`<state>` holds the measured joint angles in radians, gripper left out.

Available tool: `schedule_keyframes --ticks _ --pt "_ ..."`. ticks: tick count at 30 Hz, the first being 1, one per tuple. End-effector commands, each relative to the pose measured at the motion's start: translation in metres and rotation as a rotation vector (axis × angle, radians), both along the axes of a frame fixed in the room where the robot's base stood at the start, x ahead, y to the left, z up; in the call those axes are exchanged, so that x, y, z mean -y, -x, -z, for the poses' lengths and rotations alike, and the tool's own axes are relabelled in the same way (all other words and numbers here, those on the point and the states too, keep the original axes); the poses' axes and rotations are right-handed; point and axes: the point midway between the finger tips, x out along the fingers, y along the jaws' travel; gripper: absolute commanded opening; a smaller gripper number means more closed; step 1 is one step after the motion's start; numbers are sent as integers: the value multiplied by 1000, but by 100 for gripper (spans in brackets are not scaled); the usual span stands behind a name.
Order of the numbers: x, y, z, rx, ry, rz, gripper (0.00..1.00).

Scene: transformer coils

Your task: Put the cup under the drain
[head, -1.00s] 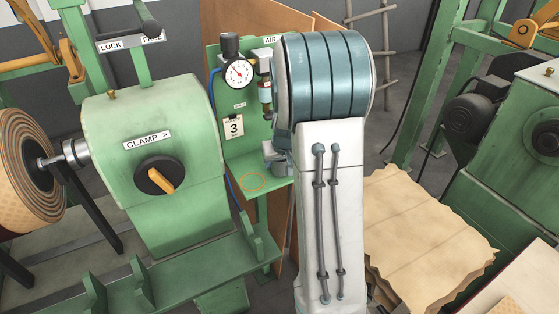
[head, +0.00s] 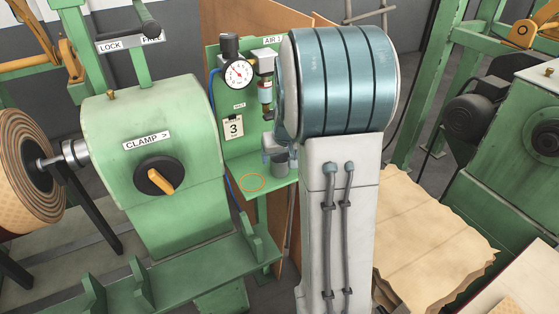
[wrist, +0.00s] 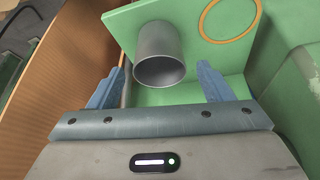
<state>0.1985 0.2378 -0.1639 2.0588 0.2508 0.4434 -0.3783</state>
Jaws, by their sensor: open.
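The grey metal cup (wrist: 160,45) is on the green shelf, its open mouth facing the wrist camera. In the head view the cup (head: 279,162) shows beside my arm, partly covered. My gripper (wrist: 160,70) is open, with one blue finger on each side of the cup and a gap on both sides. An orange ring (wrist: 203,30) is marked on the shelf, right of the cup in the wrist view; in the head view it (head: 253,182) is empty. The filter unit (head: 265,93) hangs on the green panel above the shelf; its drain outlet is hard to make out.
A pressure gauge (head: 238,73) and a hanging card (head: 233,127) are on the panel. The green clamp housing (head: 150,110) stands to the left. A brown board (wrist: 70,60) rises close to the gripper's left side. My arm covers much of the middle of the head view.

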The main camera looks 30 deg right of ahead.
Motion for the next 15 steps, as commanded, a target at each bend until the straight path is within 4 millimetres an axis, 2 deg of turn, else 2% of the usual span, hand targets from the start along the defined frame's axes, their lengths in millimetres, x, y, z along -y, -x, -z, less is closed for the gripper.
schedule_keyframes --ticks 6,10,15 --pt "-3 17 -39 4 1 0 73" --pt "-4 24 -55 3 -1 0 73" --pt "-6 30 -67 0 -1 0 73"
